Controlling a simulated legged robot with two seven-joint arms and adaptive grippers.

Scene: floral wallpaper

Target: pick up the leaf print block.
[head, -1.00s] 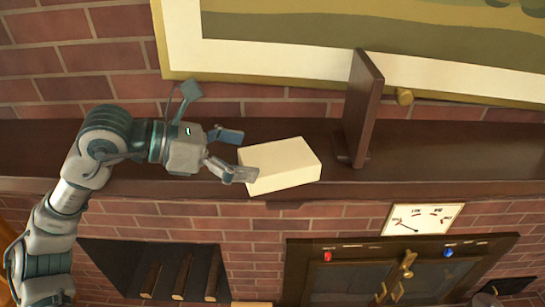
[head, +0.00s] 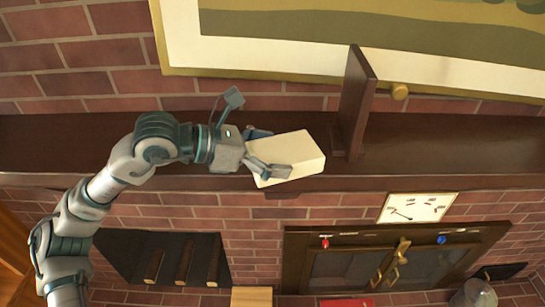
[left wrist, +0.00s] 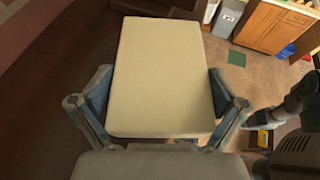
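In the left wrist view the block (left wrist: 163,75) fills the space between the fingers (left wrist: 163,100), with little or no visible gap; firm contact cannot be told.
A dark upright board (head: 354,95) stands on the mantel shelf (head: 440,150) just right of the block. A framed picture (head: 310,60) hangs behind. The shelf right of the board is clear.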

